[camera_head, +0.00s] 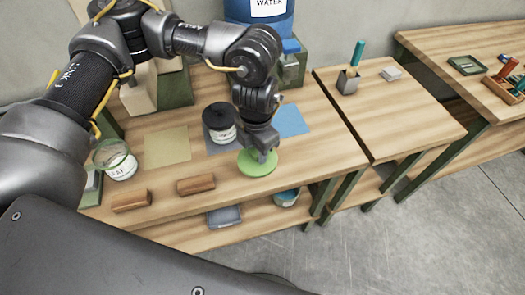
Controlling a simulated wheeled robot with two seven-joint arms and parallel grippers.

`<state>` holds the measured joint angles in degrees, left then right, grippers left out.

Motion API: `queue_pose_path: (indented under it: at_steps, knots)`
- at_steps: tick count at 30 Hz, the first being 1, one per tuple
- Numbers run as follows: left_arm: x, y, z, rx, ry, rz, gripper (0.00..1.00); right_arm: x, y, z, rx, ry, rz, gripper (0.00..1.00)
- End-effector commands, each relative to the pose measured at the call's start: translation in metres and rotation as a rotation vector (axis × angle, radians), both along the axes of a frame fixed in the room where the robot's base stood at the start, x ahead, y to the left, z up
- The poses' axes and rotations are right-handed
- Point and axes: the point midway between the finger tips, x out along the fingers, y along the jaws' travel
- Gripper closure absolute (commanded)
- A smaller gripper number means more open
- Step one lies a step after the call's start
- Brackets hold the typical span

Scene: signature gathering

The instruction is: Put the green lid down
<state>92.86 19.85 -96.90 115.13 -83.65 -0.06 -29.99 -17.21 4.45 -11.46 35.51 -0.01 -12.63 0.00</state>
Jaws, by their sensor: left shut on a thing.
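The green lid (258,164) is a flat round disc over the front part of the wooden table. My left gripper (262,154) points down and is shut on the green lid. I cannot tell whether the lid touches the tabletop. My right gripper is not in the picture.
A black-topped jar (221,124) stands just left of the gripper, near a blue mat (292,120) and a tan mat (167,146). A clear-topped jar (120,163) is at left. Wooden blocks (196,185) lie along the front edge. The table's right end (335,150) is clear.

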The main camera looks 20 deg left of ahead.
Motion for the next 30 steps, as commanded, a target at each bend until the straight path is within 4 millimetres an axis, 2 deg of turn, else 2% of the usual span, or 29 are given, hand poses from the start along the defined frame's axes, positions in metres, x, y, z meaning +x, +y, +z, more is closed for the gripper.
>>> queue_pose_path:
  at_steps: [3, 9, 14, 24, 30]
  knots:
    - [0.015, -0.002, -0.02, 0.0, 0.004, 0.004, 0.9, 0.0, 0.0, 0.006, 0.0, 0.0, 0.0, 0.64]
    - [0.028, -0.003, -0.035, -0.001, 0.0, 0.0, 0.9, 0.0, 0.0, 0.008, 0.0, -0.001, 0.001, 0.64]
    - [0.03, -0.003, -0.038, -0.001, 0.0, -0.001, 0.9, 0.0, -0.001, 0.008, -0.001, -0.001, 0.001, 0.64]
    - [0.034, -0.004, -0.071, 0.0, 0.001, -0.001, 0.9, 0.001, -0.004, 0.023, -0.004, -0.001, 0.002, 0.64]
    - [0.034, -0.004, -0.073, -0.001, -0.001, -0.002, 0.9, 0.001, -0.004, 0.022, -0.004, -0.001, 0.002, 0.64]
